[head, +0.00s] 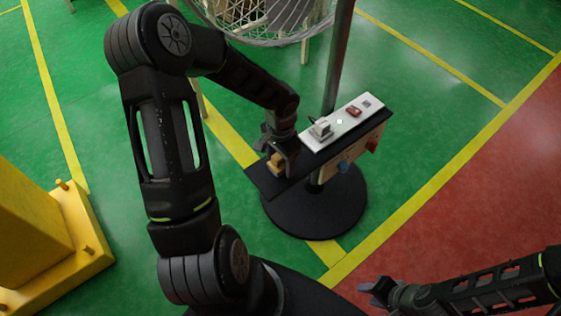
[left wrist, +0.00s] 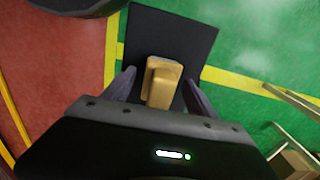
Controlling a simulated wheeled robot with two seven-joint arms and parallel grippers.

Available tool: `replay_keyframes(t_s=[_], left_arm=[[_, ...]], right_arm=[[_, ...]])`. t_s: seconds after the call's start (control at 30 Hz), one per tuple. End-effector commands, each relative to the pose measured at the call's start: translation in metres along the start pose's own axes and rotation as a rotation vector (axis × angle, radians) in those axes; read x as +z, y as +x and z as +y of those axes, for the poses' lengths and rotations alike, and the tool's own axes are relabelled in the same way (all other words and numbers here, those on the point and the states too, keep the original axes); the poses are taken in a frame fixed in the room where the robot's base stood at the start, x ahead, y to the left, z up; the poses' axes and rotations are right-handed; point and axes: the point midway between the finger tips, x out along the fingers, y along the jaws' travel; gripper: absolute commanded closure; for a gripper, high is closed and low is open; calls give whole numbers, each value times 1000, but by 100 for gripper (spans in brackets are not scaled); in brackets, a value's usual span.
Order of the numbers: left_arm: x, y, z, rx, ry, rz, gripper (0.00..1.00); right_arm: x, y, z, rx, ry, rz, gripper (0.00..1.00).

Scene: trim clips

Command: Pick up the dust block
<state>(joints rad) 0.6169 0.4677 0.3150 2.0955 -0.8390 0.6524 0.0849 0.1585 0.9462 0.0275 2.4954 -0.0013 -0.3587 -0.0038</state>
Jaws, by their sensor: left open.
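The dust block looks like the small tan-yellow block (head: 276,163) at the left end of the stand's black shelf. In the left wrist view the block (left wrist: 160,80) sits on a black pad (left wrist: 150,28), with a raised narrower part on it. My left gripper (head: 279,158) is over the block, partly hiding it in the head view. In the left wrist view its two fingers (left wrist: 155,88) are apart, one on each side of the block, with small gaps visible. My right gripper (head: 376,292) is at the lower right, far from the block; its finger opening is unclear.
The stand has a round black base (head: 315,212) and a metal pole (head: 338,60). A white panel (head: 342,124) on it carries a grey-white part (head: 321,128) and a red part (head: 354,111). A yellow structure (head: 40,245) stands at left. A wire basket (head: 265,22) is behind.

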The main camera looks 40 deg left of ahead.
Motion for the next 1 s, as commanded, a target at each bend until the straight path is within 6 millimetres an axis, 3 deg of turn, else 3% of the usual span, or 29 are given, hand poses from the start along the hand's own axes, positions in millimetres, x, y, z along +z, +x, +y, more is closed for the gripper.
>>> replay_keyframes(t_s=[0.37,1.0], left_arm=[[0,0,0,0,0,0,34],[0,0,0,0,0,0,87]], right_arm=[[0,0,0,0,0,0,64],[0,0,0,0,0,0,64]])
